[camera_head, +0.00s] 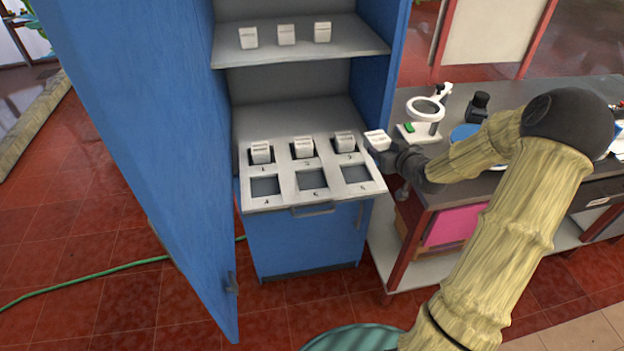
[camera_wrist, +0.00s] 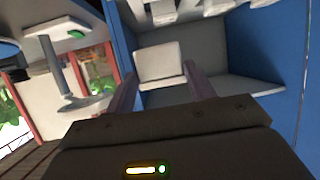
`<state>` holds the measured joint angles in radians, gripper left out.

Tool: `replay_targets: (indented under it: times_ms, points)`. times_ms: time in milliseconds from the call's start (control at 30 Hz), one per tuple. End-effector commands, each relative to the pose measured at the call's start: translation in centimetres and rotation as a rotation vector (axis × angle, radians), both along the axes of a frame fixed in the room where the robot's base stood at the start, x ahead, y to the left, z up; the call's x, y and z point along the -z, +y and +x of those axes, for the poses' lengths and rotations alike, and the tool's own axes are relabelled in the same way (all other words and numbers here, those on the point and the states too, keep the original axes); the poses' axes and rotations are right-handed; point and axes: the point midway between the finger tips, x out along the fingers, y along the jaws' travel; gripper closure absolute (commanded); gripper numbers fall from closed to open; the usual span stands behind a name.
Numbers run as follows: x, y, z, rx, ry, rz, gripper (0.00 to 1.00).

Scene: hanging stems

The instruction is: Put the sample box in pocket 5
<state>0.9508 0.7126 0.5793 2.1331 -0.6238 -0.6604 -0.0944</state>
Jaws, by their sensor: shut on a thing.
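The sample box, small and white, shows at the right edge of the pocket tray in the head view (camera_head: 376,139). My gripper (camera_head: 387,149) is shut on it; the wrist view shows the box (camera_wrist: 159,64) between the two fingers. The pale tray (camera_head: 287,194) is pulled out of a blue cabinet and has two rows of pockets. The back row holds three white boxes. The front row is empty: a left pocket, a middle pocket (camera_head: 312,179) and a right pocket. The front-row numbers are too small to read surely; the middle one fits pocket 5.
The blue cabinet door (camera_head: 150,140) stands open at the left. A shelf (camera_head: 300,45) above the tray holds three white boxes. A workbench (camera_head: 475,185) with a magnifier lamp (camera_head: 426,108) stands close at the right. The space above the front pockets is clear.

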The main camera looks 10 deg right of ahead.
Motion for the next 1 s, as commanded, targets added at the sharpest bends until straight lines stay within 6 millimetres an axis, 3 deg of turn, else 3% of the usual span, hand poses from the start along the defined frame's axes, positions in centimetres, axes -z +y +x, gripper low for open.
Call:
replay_targets:
  times_ms: [267,367,700,833,1000]
  points:
    - [0.5,1.6,0.6,-0.028,0.0,-0.003,0.71]
    - [1.2,3.8,1.3,-0.067,0.001,-0.005,0.71]
    - [2.5,14.5,3.5,-0.239,-0.002,-0.005,0.71]
    - [2.3,16.4,3.6,-0.268,-0.002,0.0,0.71]
    - [2.1,16.7,3.6,-0.272,-0.001,0.001,0.71]
